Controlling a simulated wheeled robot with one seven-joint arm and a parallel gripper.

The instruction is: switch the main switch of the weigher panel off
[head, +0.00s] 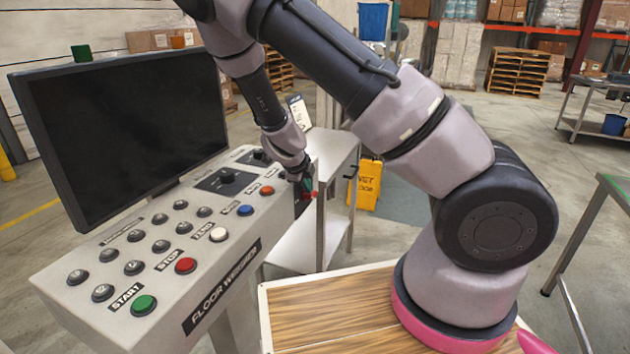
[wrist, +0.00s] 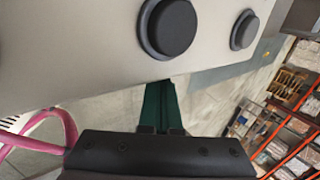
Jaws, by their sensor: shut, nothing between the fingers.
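The weigher panel (head: 120,235) is a pale sloped console with "FLOOR WEIGHER" on its front edge. My gripper (head: 306,185) is at the console's far right end, with its dark green fingers shut and empty. A small red part (head: 313,194) shows right at the fingertips; I cannot tell whether it is the main switch or whether the fingers touch it. In the wrist view, the green fingers (wrist: 163,104) reach to the console's edge (wrist: 95,85), and their tips are hidden there. No switch shows between them.
The console carries a green START button (head: 144,305), a red STOP button (head: 185,265), white, blue and orange buttons, and black knobs (head: 228,176). A dark monitor (head: 125,130) stands behind. A metal table (head: 335,150) and a yellow wet-floor sign (head: 366,185) are beyond the gripper.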

